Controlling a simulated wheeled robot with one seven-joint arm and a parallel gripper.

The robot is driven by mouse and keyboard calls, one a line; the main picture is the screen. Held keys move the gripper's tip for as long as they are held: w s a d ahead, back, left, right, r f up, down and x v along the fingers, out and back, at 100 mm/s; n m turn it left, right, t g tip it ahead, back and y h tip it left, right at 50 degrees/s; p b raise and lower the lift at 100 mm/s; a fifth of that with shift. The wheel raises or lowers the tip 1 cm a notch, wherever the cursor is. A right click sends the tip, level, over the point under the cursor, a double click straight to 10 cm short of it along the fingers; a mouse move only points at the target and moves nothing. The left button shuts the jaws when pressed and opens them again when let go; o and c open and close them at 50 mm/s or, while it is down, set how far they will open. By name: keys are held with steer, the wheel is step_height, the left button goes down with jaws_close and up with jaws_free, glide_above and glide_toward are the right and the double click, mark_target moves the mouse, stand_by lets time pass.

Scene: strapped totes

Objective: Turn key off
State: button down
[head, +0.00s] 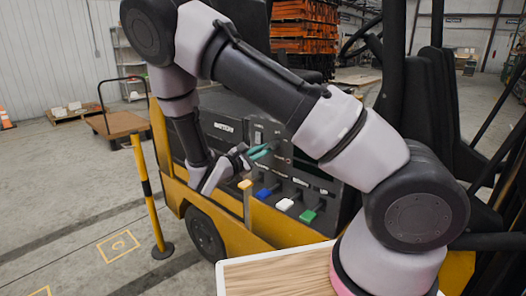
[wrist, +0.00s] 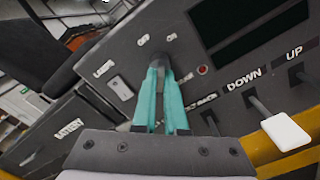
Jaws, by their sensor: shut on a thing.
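A dark grey control panel (wrist: 220,65) on the yellow forklift fills much of the wrist view. My gripper (wrist: 158,72) has teal fingers, which are closed together at the panel below two small white labels, apparently OFF and ON. They are shut on the key (wrist: 160,61), of which only a small grey part shows between and above the fingertips. Its exact angle is hard to tell. In the head view my gripper (head: 262,151) reaches the panel from the left, and the key cannot be made out there.
A rocker switch (wrist: 121,88) and a red light (wrist: 203,70) flank the key. A yellow post (head: 147,190) stands at left beside open floor.

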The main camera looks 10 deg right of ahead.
steer(key=shift+n, duration=3.9)
steer(key=c, duration=1)
jaws_free()
steer(key=shift+o, duration=0.2)
steer(key=v, duration=1)
steer(key=shift+s+a, duration=0.25)
steer(key=shift+a, duration=0.05)
